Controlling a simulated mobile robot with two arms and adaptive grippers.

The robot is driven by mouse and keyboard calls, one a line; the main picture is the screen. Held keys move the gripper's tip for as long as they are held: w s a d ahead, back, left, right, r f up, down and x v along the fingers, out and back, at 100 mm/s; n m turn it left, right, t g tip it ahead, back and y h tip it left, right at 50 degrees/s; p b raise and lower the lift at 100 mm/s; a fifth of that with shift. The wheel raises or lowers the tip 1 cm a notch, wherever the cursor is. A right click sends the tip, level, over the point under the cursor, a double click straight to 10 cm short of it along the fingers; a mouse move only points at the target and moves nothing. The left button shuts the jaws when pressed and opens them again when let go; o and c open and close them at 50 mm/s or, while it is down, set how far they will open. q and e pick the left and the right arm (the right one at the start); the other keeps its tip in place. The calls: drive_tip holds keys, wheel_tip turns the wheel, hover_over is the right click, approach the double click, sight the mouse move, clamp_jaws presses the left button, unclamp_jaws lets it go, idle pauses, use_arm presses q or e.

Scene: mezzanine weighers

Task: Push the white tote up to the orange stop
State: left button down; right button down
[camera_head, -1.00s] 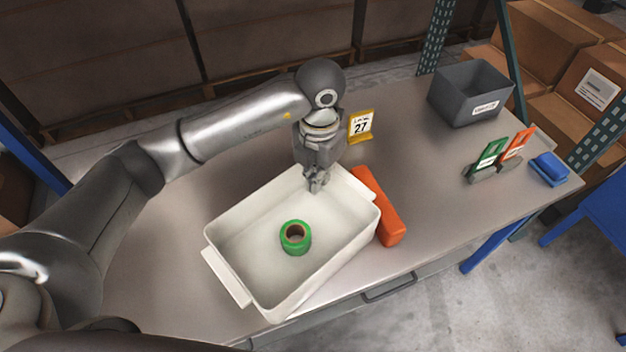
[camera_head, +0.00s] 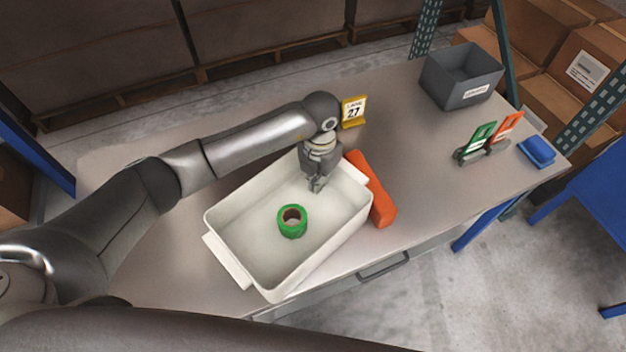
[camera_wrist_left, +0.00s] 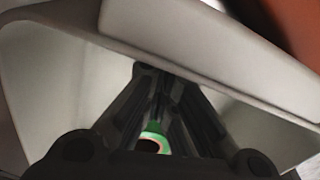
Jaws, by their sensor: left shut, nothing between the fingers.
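The white tote (camera_head: 262,274) stands on the table with a roll of green tape (camera_head: 292,222) inside it. The orange stop (camera_head: 371,190) is a long block at the tote's right end. The tote's right rim lies close against the stop in the head view; I cannot tell whether they touch. My left gripper (camera_head: 317,186) is shut and empty, pointing down inside the tote near its far right wall. The left wrist view shows the shut fingers (camera_wrist_left: 160,90), the tote's rim (camera_wrist_left: 215,65), part of the green tape (camera_wrist_left: 153,142) and the orange stop (camera_wrist_left: 285,25). My right gripper is not in view.
A yellow sign with 27 (camera_head: 353,112) stands behind the stop. A grey bin (camera_head: 461,78) is at the back right. Green and orange cards (camera_head: 487,138) in a holder and a blue item (camera_head: 537,152) are at the right. The table between stop and cards is clear.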

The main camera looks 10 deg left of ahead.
use_arm(q)
drive_tip(key=shift+w+d, duration=0.1)
drive_tip(key=shift+w, duration=0.2)
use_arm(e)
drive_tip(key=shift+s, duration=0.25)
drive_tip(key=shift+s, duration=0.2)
use_arm(q)
drive_tip(key=shift+w+d+f+b, duration=0.15)
drive_tip(key=shift+w+d+b, duration=0.1)
drive_tip(key=shift+w+b, duration=0.5)
drive_tip(key=shift+w+d+b, duration=0.15)
drive_tip(key=shift+w+b, duration=0.05)
drive_tip(key=shift+b, duration=0.35)
drive_tip(key=shift+w+d, duration=0.15)
drive_tip(key=shift+w, duration=0.15)
drive_tip(key=shift+r, duration=0.2)
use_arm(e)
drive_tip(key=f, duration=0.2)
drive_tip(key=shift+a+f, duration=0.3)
